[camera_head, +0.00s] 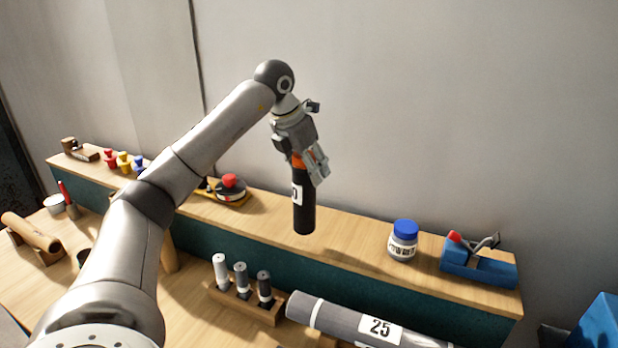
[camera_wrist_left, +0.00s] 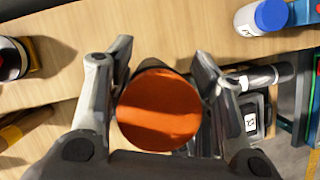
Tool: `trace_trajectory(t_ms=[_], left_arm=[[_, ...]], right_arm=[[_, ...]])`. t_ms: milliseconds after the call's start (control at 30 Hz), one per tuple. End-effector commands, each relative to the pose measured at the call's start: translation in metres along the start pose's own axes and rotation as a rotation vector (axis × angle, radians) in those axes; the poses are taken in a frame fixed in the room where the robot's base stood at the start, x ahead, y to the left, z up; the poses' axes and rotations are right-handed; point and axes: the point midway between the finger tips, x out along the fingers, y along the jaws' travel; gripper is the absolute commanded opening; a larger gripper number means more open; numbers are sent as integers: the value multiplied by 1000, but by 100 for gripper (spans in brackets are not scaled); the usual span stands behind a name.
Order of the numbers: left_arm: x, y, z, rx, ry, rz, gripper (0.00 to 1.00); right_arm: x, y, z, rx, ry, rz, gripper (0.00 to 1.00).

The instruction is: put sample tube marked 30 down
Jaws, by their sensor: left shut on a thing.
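The sample tube (camera_head: 304,213) is a black cylinder with an orange cap and a white label; only a "0" of its number shows in the head view. It hangs upright above the wooden shelf, apart from it as far as I can tell. My left gripper (camera_head: 312,166) is shut on the tube near its orange cap. In the left wrist view the round orange cap (camera_wrist_left: 158,110) sits between the two fingers of my left gripper (camera_wrist_left: 160,90). My right gripper is in neither view.
A blue-lidded jar (camera_head: 403,241) and a blue plane-like tool (camera_head: 478,262) stand at the shelf's right. A red-topped round device (camera_head: 230,188) stands left of the tube. Below, a wooden rack (camera_head: 243,300) holds 3 small tubes beside a grey roll marked 25 (camera_head: 345,318). The shelf between device and jar is clear.

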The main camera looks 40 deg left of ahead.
Motion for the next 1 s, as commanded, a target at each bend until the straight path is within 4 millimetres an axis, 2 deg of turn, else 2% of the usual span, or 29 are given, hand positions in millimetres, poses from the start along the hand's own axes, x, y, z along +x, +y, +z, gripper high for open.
trace_trajectory(t_ms=[200, 400, 833, 867, 1000], left_arm=[[18, 10, 2, -1, 3, -1, 10], [41, 8, -8, 1, 1, -1, 10], [47, 8, -11, 0, -1, -1, 10], [48, 8, -11, 0, -1, -1, 50], [47, 8, -11, 0, -1, -1, 68]], right_arm=[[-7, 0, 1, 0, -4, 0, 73], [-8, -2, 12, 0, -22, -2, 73], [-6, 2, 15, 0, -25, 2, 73], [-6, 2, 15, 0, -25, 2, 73], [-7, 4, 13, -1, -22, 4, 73]])
